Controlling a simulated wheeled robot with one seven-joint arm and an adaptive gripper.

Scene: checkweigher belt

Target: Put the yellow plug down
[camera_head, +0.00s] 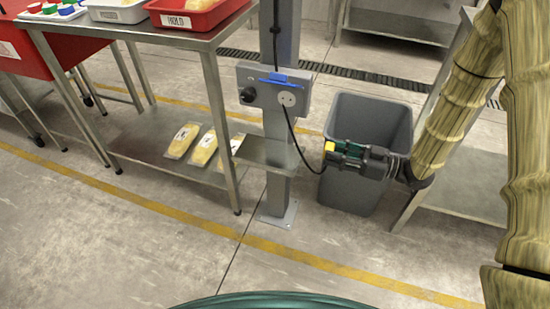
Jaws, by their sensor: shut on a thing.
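The yellow plug (329,147) is small in the view, at the tip of my gripper (337,154), with a black cable (298,138) running from it up to the grey socket box. My gripper is shut on the plug and holds it in the air, in the picture in front of the grey bin's left side. The fingers hide part of the plug. A small metal shelf (265,153) on the post is to the left of the plug, apart from it, and its top looks bare.
The grey socket box (273,92) with a black knob and a blue piece is on the metal post (278,190). The grey bin (350,193) stands behind my gripper. A steel table (130,32) with trays stands left, packs on its lower shelf. Floor in front is clear.

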